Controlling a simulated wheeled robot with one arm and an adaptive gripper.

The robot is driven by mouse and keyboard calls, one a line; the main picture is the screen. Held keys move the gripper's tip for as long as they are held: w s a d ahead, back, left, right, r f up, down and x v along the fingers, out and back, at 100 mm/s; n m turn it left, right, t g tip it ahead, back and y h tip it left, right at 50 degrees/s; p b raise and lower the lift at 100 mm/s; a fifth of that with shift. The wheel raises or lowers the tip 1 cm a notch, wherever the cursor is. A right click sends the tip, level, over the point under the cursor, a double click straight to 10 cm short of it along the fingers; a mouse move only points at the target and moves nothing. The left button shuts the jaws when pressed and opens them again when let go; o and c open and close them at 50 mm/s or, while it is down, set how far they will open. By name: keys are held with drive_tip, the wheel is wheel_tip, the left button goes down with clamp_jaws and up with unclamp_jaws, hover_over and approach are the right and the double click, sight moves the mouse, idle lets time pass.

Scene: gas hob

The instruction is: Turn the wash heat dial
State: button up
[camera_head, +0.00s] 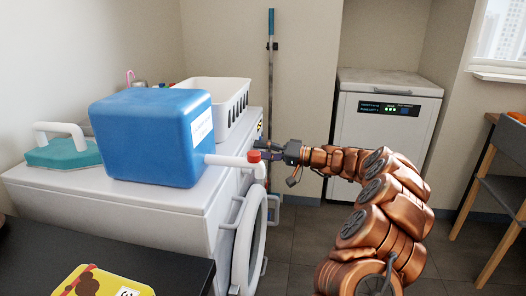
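A white washing machine (150,203) stands at the left, its round door (254,235) on the side facing right. Its front panel is seen nearly edge-on, and I cannot make out the heat dial. My copper-coloured arm reaches in from the right. My dark gripper (270,150) points left at the upper front of the machine, just behind the red cap of a blue container. The fingertips are partly hidden, so I cannot tell whether they touch the panel or hold anything.
The blue container (150,138) stands on the machine, its white spout and red cap (254,156) jutting past the front edge. A white basket (215,97) and a teal brush (62,153) are also on top. A white appliance (378,130) stands behind. Floor to the right is partly clear.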

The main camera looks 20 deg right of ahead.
drive_tip(key=c, duration=0.9)
drive_tip(key=shift+c, duration=0.2)
drive_tip(key=shift+p, duration=0.3)
drive_tip(key=shift+r+m+g+p, duration=0.1)
drive_tip(key=shift+m+g+p, duration=0.25)
drive_tip(key=shift+m+p, duration=2.65)
drive_tip(key=shift+r+m+g+p, duration=0.1)
drive_tip(key=shift+m+g+p, duration=0.25)
drive_tip(key=shift+m+p, duration=2.6)
drive_tip(key=shift+n+p, duration=0.35)
drive_tip(key=shift+p, duration=0.2)
